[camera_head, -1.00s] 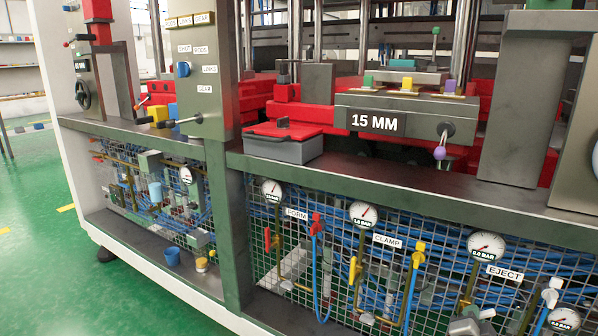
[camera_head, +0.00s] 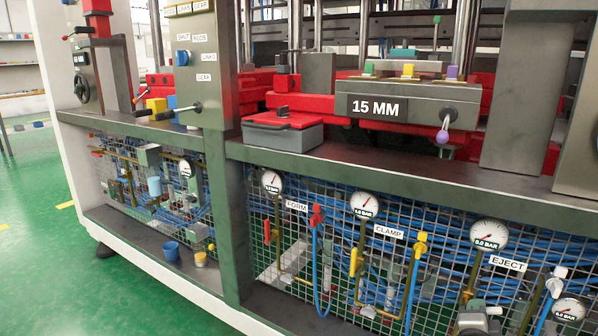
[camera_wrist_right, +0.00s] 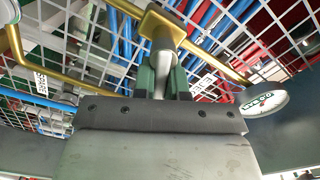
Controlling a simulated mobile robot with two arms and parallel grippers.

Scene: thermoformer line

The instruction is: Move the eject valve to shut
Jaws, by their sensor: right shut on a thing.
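The eject valve is on the brass pipe (camera_head: 467,296) under the gauge (camera_head: 488,235) and the EJECT label (camera_head: 508,263). Its pale grey handle (camera_head: 493,311) shows at the lower edge of the head view. In the right wrist view the green fingers of my right gripper (camera_wrist_right: 164,82) are shut on the pale handle (camera_wrist_right: 163,48), below the brass valve body (camera_wrist_right: 166,22). The fingers hide the handle's end. My left gripper is not in view.
A wire mesh with blue hoses lies behind the valve. A white fitting (camera_head: 556,281) with a blue hose and another gauge (camera_head: 569,309) are close on the right. The yellow clamp valve handle (camera_head: 355,262) and red form valve handle (camera_head: 268,231) are to the left.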

